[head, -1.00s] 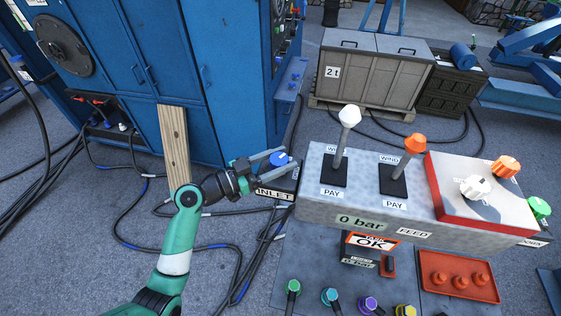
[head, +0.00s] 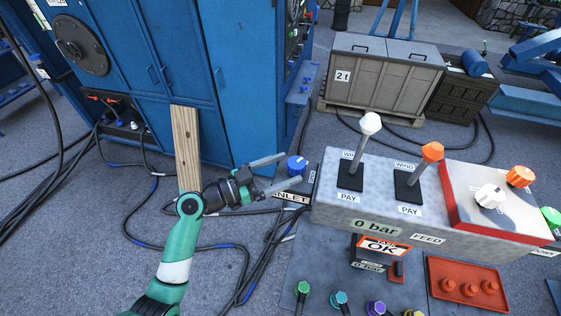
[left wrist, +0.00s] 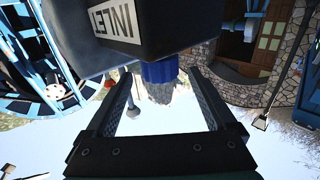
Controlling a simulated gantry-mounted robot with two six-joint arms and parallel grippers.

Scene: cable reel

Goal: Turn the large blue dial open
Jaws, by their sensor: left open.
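The large blue dial (head: 297,165) sits by the INLET label (head: 290,198), at the left end of the grey control console (head: 338,212). My left gripper (head: 287,170) is open, with its two fingers spread wide and pointing at the dial from the left. In the left wrist view the blue dial (left wrist: 160,72) shows under the dark INLET block (left wrist: 150,30), in line with the gap between the finger ends. The fingers look clear of the dial on both sides. The dial's turn position is hard to read. My right gripper is not in view.
A white-topped lever (head: 370,124) and an orange-topped lever (head: 432,152) stand on the console. A red-edged panel (head: 505,200) carries a white and an orange knob. A blue cabinet (head: 215,90) stands behind my left arm. Dark cables (head: 130,240) lie on the floor.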

